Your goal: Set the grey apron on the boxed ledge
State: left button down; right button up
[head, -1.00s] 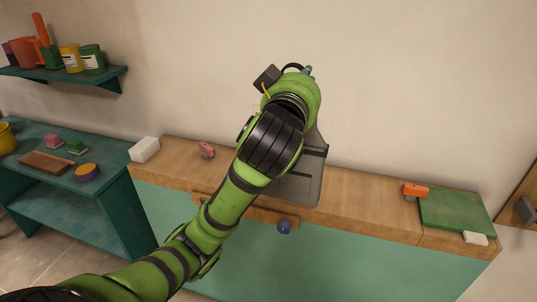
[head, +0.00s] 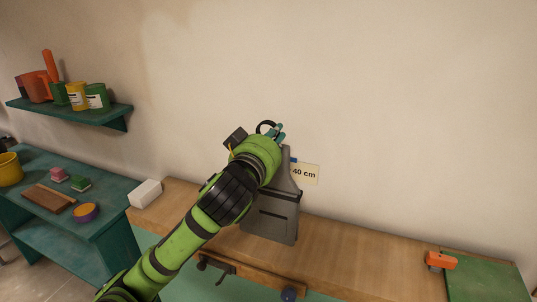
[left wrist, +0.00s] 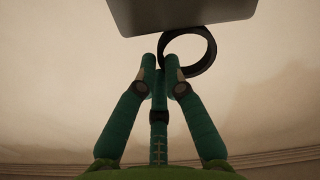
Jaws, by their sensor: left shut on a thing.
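The grey apron (head: 270,218) hangs upright in front of the wall at the middle of the head view. Its lower part overlaps the wooden top of the boxed ledge (head: 350,250); I cannot tell whether it touches. My left gripper (head: 278,133) is at the apron's upper end, mostly hidden behind my green arm. In the left wrist view, my teal fingers (left wrist: 161,62) are close together at a dark loop (left wrist: 203,52), with the grey apron (left wrist: 180,12) beyond at the top. My right gripper is out of view.
A white block (head: 145,193) stands at the ledge's left end. An orange tool (head: 440,261) and a green board (head: 485,277) lie at its right. A "40 cm" label (head: 305,173) is behind the apron. The ledge between apron and tool is clear.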

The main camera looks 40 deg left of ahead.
pick_arm(q)
jog(key=f, duration=0.2)
jog(key=a+f, duration=0.1)
jog(key=f, duration=0.1)
jog(key=shift+s+a+f+p, duration=0.2)
jog(key=shift+f+p, duration=0.1)
jog(key=shift+f, duration=0.1)
jog(key=shift+w+f, duration=0.1)
jog(key=shift+f, duration=0.1)
jog(key=c, duration=1.3)
grip_release()
jog(key=shift+c, duration=0.2)
jog(key=shift+r, duration=0.15)
